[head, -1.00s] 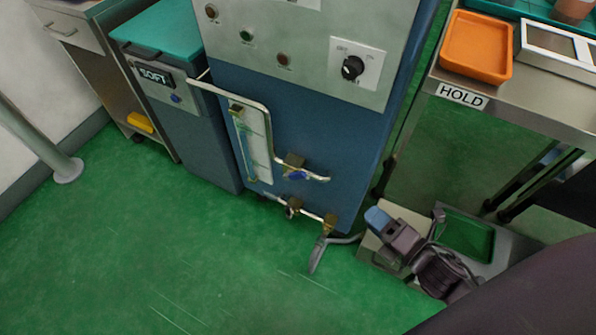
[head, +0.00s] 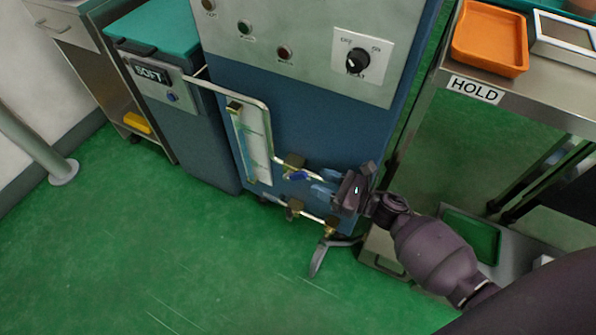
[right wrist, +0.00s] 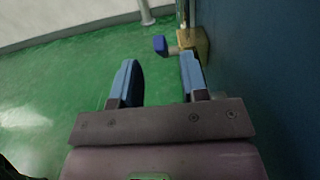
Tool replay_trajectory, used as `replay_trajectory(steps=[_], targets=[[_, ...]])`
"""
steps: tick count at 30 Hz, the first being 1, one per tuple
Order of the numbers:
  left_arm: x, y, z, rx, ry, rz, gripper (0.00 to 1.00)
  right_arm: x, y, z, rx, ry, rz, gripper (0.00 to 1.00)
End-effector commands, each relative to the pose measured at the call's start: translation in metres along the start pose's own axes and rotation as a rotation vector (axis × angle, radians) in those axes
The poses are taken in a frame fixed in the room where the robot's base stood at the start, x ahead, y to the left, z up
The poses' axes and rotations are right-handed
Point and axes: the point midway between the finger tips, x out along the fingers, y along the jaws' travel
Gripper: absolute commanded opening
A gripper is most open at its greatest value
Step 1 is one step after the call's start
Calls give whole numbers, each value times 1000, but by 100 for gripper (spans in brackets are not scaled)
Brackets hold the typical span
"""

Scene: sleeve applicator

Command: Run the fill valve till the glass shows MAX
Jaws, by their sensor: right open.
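The sight glass (head: 252,143) stands upright on the blue machine's front. The level inside is too small to read. The brass fill valve (head: 293,162) with a blue handle (head: 299,176) sits on the pipe right of the glass's lower part. In the right wrist view the blue handle (right wrist: 160,45) and brass body (right wrist: 193,42) are just beyond the fingertips. My right gripper (head: 318,186) is open and empty, close to the right of the handle, pointing left at it. Its two blue fingers (right wrist: 158,78) show apart in the wrist view. My left gripper is not in view.
A lower pipe with brass fittings (head: 294,208) and a drain lever (head: 318,262) runs beneath the valve. The SOFT unit (head: 190,120) stands at left. The HOLD cart (head: 475,91) with an orange tray (head: 490,38) is at right. Green floor in front is clear.

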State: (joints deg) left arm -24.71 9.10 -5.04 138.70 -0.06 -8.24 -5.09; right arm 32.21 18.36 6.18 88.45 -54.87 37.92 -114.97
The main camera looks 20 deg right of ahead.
Motion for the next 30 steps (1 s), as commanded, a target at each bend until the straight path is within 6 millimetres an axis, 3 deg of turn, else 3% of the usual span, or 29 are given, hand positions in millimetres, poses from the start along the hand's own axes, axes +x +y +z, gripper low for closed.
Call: replay_trajectory(steps=[6,12,25,26,30], targets=[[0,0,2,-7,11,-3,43,38,1,-1,1,0,1,40],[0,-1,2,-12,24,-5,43,60,0,-1,3,1,-1,40],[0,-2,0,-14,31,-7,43,70,0,0,2,1,-1,40],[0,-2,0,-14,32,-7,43,70,0,0,2,1,-1,39],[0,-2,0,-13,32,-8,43,69,0,0,2,0,-1,17]])
